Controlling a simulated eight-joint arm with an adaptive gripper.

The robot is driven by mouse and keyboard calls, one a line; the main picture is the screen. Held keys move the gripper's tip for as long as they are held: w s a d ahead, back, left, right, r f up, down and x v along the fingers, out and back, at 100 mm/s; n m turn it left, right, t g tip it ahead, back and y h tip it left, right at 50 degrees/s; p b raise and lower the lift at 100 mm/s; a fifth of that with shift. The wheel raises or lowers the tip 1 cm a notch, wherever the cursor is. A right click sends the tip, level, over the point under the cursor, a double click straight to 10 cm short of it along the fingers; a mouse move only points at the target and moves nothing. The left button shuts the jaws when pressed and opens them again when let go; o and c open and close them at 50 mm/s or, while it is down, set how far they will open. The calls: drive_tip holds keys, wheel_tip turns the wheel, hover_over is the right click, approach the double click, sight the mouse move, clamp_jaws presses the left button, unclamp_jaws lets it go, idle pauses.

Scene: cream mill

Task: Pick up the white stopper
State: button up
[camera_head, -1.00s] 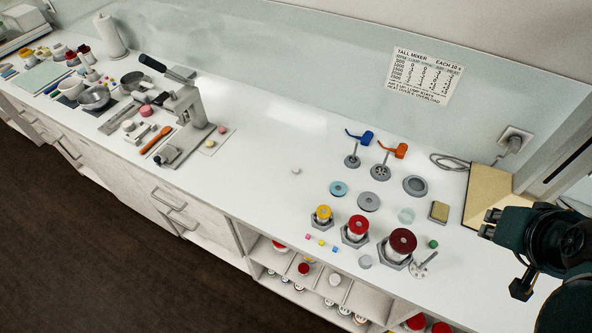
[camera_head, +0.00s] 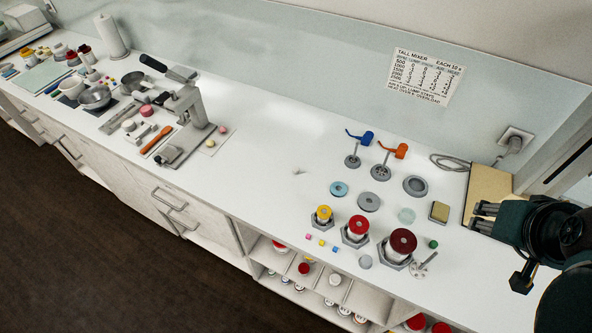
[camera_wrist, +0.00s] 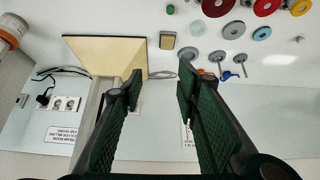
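A small whitish piece (camera_head: 298,171) lies alone on the white counter, left of the blue and grey discs. It may be the white stopper, but it is too small to be sure. It also shows as a tiny pale shape at the right edge of the wrist view (camera_wrist: 299,39). My gripper (camera_head: 477,216) is above the counter's right end, far to the right of that piece. In the wrist view my gripper (camera_wrist: 160,82) has its two dark green fingers well apart, with nothing between them.
A tan board (camera_head: 488,194) and a small tan-topped block (camera_head: 439,211) are near my gripper. Hex-based jars with yellow, red and dark red (camera_head: 403,242) tops stand at the front. Orange (camera_head: 394,150) and blue hooked handles stand behind. The counter left of the discs is mostly clear.

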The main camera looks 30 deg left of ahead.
drive_tip(key=w+a+r+n+g+y+p, duration=0.15)
drive_tip(key=w+a+n, duration=0.35)
drive_tip(key=w+a, duration=0.5)
drive_tip(key=n+g+h+p, duration=0.2)
drive_tip(key=n+g+p, duration=0.3)
drive_tip(key=n, duration=0.7)
hover_over(296, 169)
drive_tip(key=shift+g, duration=0.25)
wheel_tip(296, 169, down, 21)
drive_tip(key=shift+d+f+b, duration=0.1)
drive_tip(key=shift+b, duration=0.3)
drive_tip(key=shift+f, duration=1.25)
drive_tip(key=shift+f, duration=0.15)
